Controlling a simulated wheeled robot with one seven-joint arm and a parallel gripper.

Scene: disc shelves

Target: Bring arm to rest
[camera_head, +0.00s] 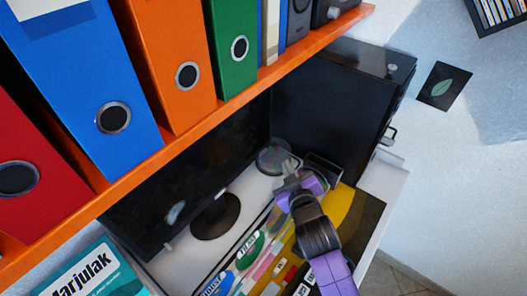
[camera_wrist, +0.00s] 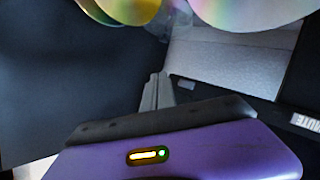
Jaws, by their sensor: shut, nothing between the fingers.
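Shiny discs show at the top of the wrist view, one at the left (camera_wrist: 130,9) and one at the right (camera_wrist: 245,12). They lie beyond the fingertips, and I cannot tell the distance. My purple and black arm comes up from the lower right of the head view.
An orange shelf (camera_head: 185,148) with blue, orange, green and red binders crosses above the desk. A dark monitor (camera_head: 165,195) and a black case (camera_head: 335,95) stand behind my arm. A teal item (camera_head: 95,275) is at the lower left.

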